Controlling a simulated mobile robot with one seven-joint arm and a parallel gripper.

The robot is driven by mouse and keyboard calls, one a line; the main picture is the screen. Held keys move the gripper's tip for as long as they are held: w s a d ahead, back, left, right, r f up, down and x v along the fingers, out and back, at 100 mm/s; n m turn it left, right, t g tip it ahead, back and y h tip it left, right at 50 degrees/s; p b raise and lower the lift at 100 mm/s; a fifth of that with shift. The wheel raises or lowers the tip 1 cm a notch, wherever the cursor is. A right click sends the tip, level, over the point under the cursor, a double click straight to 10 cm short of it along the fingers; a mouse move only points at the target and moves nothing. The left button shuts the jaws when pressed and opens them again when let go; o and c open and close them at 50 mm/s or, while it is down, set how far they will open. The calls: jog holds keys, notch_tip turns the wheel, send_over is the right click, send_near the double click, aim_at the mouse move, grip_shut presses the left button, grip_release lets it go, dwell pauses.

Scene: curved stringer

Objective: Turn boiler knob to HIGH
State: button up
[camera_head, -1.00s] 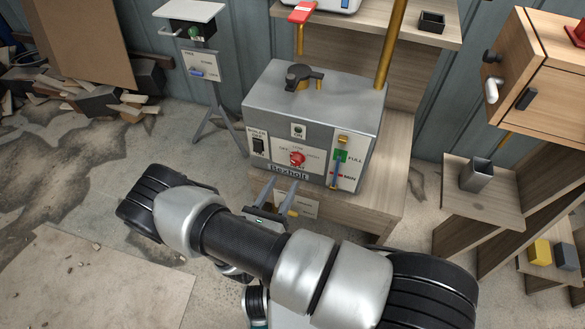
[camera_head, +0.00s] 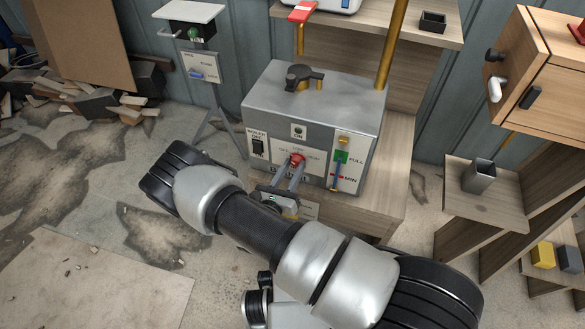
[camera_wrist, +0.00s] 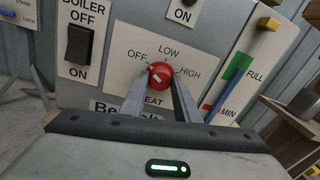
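The red boiler knob (camera_wrist: 161,75) is on the front panel of the grey boiler box (camera_head: 262,97), among the labels OFF, LOW and HIGH. It also shows in the head view (camera_head: 297,160). A white mark is on its face; its exact direction is hard to tell. The HIGH label (camera_wrist: 188,71) is right of the knob. My gripper (camera_wrist: 160,88) points at the panel, with one finger on each side of the knob. The fingers are apart, and their tips are at or just in front of the knob; contact cannot be told.
A black boiler switch (camera_wrist: 79,44) is left of the knob. A wooden cabinet (camera_head: 540,75) and shelves stand at the right. Open floor lies at the left.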

jog(key=shift+c, duration=1.4)
jog(key=shift+m, duration=0.3)
jog(key=m+p, duration=0.1)
jog(key=m, duration=0.3)
jog(key=shift+r+p, duration=0.15)
jog(key=shift+p, duration=0.2)
jog(key=m+p, duration=0.1)
jog(key=m, duration=0.2)
jog(key=shift+m, duration=0.4)
jog(key=m+p, duration=0.1)
jog(key=m, duration=0.2)
jog(key=shift+m+y+p, duration=0.3)
jog(key=shift+y+p, duration=0.05)
jog(key=shift+y, duration=0.05)
jog(key=m+p, duration=0.2)
jog(key=m, duration=0.3)
jog(key=shift+s+d+m+y+p, duration=0.1)
jog(key=shift+m+y+p, duration=0.2)
jog(key=shift+m+p, duration=0.1)
jog(key=m+p, duration=0.2)
jog(key=m, duration=0.3)
jog(key=shift+y, duration=0.3)
